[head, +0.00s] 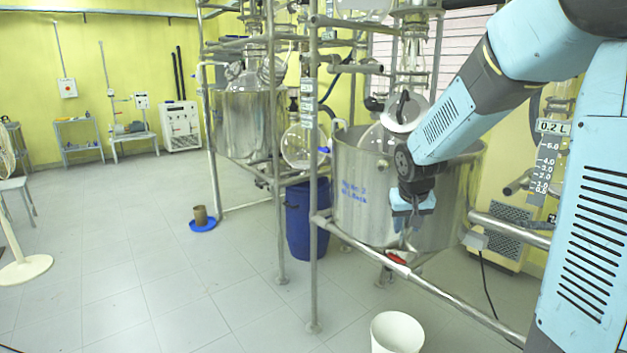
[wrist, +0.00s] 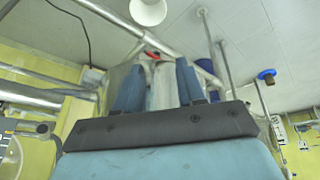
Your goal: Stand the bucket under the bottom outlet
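A white bucket (head: 397,335) stands upright on the floor at the bottom of the head view, in front of the frame and cut off by the picture edge. It also shows at the top of the wrist view (wrist: 149,10). The bottom outlet (head: 385,277), with a red valve part (head: 397,258), sits below the large steel vessel (head: 360,200). The red part also shows in the wrist view (wrist: 152,57). My gripper (head: 408,238) points down in front of the vessel, above the bucket and apart from it. In the wrist view its fingers (wrist: 158,75) are spread and appear empty.
A horizontal steel frame pipe (head: 445,297) runs between the vessel and the bucket. Frame posts (head: 313,250) stand to the left. A blue barrel (head: 304,225) stands behind them.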

